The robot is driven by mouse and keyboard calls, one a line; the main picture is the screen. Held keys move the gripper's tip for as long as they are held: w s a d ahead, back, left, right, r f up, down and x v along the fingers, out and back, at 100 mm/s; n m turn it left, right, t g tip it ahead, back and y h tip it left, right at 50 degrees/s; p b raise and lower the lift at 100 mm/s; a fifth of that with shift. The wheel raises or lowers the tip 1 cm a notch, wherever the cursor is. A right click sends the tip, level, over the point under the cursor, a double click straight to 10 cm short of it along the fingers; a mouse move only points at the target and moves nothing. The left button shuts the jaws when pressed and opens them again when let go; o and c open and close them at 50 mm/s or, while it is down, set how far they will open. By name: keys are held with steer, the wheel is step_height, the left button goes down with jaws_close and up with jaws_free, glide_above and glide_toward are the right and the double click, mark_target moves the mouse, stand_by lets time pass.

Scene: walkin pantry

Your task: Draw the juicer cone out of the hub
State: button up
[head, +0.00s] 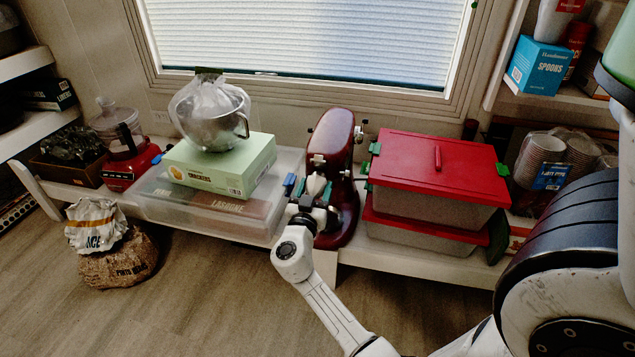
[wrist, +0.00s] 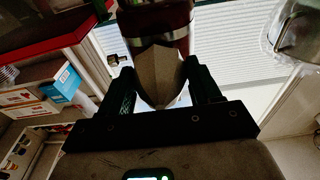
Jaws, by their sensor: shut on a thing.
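The juicer cone (wrist: 160,77) is a grey-beige ribbed cone, its tip towards me in the wrist view. Its wide end meets the silver-banded hub (wrist: 160,38) of the dark red mixer, with no clear gap visible. The mixer (head: 337,150) stands on the low shelf in the head view. My gripper (wrist: 162,82) is shut on the cone, one dark finger on each side. In the head view my gripper (head: 313,190) is at the mixer's front, and the cone is small and partly hidden there.
Red-lidded bins (head: 435,168) stand close to the mixer's right. To the left, a clear bin (head: 160,203) carries a green crackers box (head: 220,165) and a bagged metal bowl (head: 210,112). Sacks (head: 110,250) lie on the floor at left. The floor before the shelf is otherwise open.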

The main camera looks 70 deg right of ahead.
steer(key=a+b, duration=0.1)
steer(key=a, duration=0.5)
steer(key=shift+s, duration=0.2)
stand_by(0.9)
steer(key=shift+a, duration=0.1)
stand_by(0.5)
